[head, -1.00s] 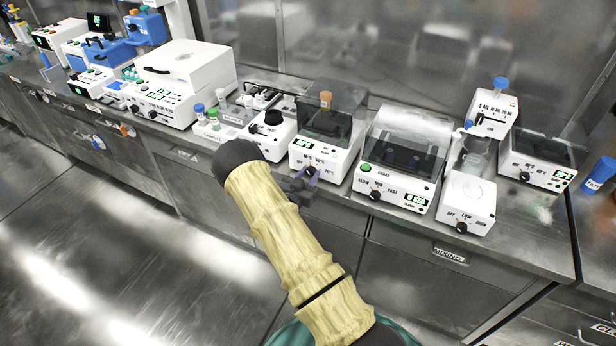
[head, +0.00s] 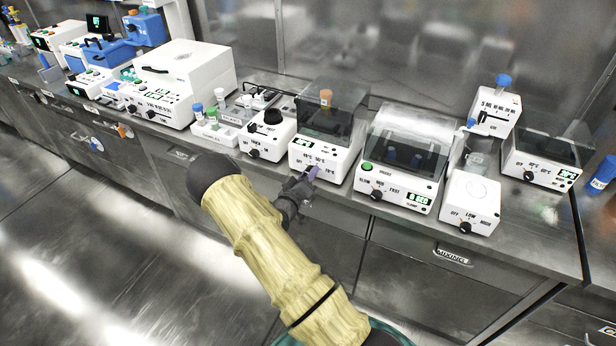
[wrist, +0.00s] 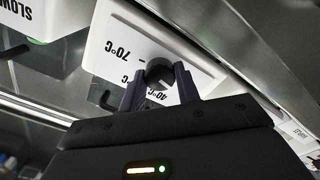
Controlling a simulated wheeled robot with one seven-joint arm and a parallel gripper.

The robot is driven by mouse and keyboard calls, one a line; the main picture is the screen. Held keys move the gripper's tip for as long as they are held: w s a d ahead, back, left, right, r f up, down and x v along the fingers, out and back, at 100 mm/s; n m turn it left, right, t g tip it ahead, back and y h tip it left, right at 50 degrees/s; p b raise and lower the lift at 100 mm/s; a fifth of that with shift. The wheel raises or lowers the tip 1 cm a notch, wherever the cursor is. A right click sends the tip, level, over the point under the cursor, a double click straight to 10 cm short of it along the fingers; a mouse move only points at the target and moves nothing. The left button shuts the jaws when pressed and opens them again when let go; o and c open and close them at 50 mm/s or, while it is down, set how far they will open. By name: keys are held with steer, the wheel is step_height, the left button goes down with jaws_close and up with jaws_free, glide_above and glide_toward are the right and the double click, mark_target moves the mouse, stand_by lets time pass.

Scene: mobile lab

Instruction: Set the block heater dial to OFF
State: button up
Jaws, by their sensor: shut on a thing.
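The block heater (head: 341,160) is a white box with a dark clear cover, a small green-lit display and temperature labels on its front. An orange-capped tube (head: 326,97) stands at its cover. My gripper (head: 313,172) is at the heater's front, with its purple fingers over the dial area. In the wrist view, my gripper (wrist: 160,82) is shut on the round black dial (wrist: 159,70), one finger on each side. The labels 70°C and 40°C show upside down beside the dial. The OFF mark is not readable there, and the dial's pointer is hard to make out.
A white shaker (head: 398,180) with a clear lid stands close to the right. A small white device with a black top (head: 267,138) stands to the left. Another white dial box (head: 540,168) is at the far right. The floor before the bench is clear.

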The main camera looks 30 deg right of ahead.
steer(key=shift+n, duration=0.5)
steer(key=o, duration=1)
steer(key=b+v, duration=0.2)
steer(key=v, duration=1.5)
steer(key=shift+s+a, duration=0.15)
steer(key=shift+a, duration=0.05)
